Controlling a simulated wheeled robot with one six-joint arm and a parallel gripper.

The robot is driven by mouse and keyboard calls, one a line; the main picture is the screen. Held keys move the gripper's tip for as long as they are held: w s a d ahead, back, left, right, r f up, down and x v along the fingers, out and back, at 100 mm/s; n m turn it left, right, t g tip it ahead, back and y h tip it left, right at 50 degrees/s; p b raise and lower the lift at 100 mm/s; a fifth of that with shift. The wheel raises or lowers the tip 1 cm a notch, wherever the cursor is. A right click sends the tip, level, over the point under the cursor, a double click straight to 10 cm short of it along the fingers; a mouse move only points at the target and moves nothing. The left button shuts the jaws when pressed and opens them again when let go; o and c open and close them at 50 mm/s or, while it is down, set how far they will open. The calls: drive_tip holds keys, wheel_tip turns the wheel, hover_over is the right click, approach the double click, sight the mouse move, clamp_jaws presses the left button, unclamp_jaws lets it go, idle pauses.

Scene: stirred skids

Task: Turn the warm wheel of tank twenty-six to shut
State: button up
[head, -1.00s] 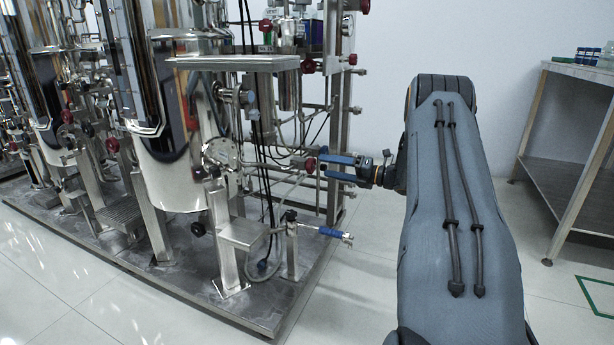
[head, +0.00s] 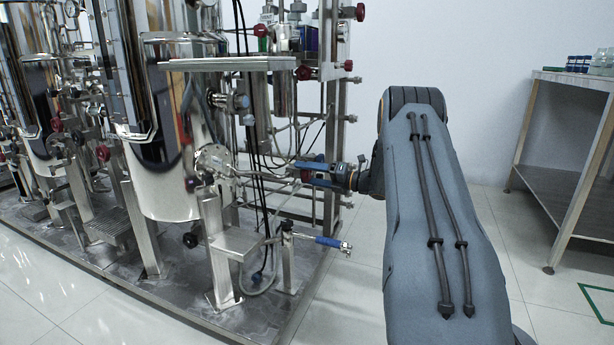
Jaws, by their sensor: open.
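My gripper (head: 312,172) is in the head view, at the right end of the nearest skid, its blue fingers pointing left. It is open, one finger above the other. A small dark red wheel (head: 304,172) shows at the fingertips, partly hidden by them; I cannot tell whether they touch it. The nearest steel tank (head: 168,185) stands to the left. No tank number is readable, so I cannot tell which wheel is tank twenty-six's.
Black cables (head: 262,130) hang left of my gripper. A blue-handled valve (head: 330,242) sticks out below it. A steel shelf (head: 190,65) juts out above. A steel table (head: 575,80) stands at the right.

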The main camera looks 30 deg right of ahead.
drive_tip(key=c, duration=1)
drive_tip(key=shift+m+p, duration=0.4)
drive_tip(key=m+p, duration=0.4)
drive_tip(key=shift+s+m, duration=0.1)
drive_tip(key=shift+m, duration=0.2)
drive_tip(key=m+p, duration=0.3)
drive_tip(key=m, duration=0.3)
drive_tip(key=m+p, duration=0.1)
drive_tip(key=m, duration=0.3)
drive_tip(key=shift+p, duration=0.3)
drive_tip(key=m, duration=0.3)
drive_tip(key=shift+m+p, duration=0.3)
drive_tip(key=shift+p, duration=0.05)
drive_tip(key=m, duration=0.6)
drive_tip(key=shift+p, duration=0.3)
drive_tip(key=shift+c, duration=0.3)
drive_tip(key=shift+o, duration=0.2)
drive_tip(key=shift+m, duration=0.3)
